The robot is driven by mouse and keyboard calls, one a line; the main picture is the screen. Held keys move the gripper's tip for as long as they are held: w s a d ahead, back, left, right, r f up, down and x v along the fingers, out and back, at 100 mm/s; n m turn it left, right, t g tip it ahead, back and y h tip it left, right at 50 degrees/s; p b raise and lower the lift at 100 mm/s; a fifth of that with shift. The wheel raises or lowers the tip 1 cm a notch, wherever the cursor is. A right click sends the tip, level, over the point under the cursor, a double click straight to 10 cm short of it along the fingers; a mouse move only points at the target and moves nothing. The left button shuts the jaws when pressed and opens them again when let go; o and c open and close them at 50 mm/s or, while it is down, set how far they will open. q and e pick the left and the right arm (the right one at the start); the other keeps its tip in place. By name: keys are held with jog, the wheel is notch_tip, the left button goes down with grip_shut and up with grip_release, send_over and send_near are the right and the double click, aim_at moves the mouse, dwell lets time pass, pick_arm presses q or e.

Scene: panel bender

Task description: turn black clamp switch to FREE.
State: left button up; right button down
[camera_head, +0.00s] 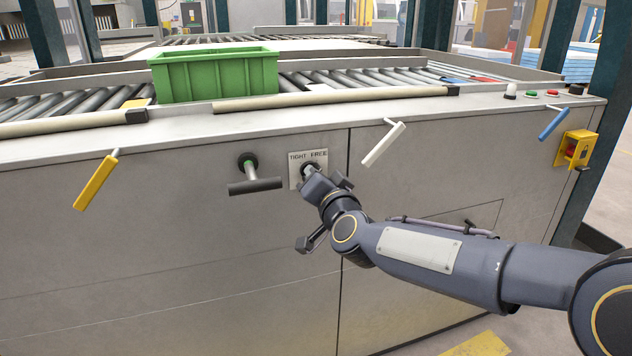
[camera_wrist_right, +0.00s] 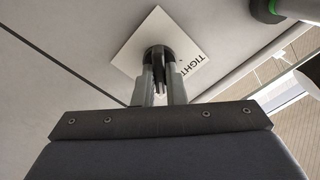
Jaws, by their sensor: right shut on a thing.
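The black clamp switch (camera_wrist_right: 159,56) sits on a pale plate (camera_head: 319,155) on the machine's front panel. The plate reads "TIGHT FREE" in the head view; in the right wrist view (camera_wrist_right: 140,40) only "TIGHT" shows clearly. My right gripper (camera_head: 312,175) is at the plate, its fingers shut on the switch. In the wrist view the two fingers (camera_wrist_right: 159,88) stand on either side of the switch. The gripper hides most of the switch, so I cannot tell which word it points to. My left gripper is not in view.
A black T-handle (camera_head: 255,185) sticks out just left of the plate. A yellow lever (camera_head: 96,182), a white lever (camera_head: 383,145) and a blue lever (camera_head: 553,124) hang along the panel. A green crate (camera_head: 214,76) stands on the rollers above.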

jog(key=shift+f+m, duration=0.1)
jog(key=shift+m, duration=0.3)
jog(key=c, duration=1.5)
grip_release()
jog(key=p+v, duration=0.1)
jog(key=v, duration=0.7)
jog(key=shift+w, duration=0.1)
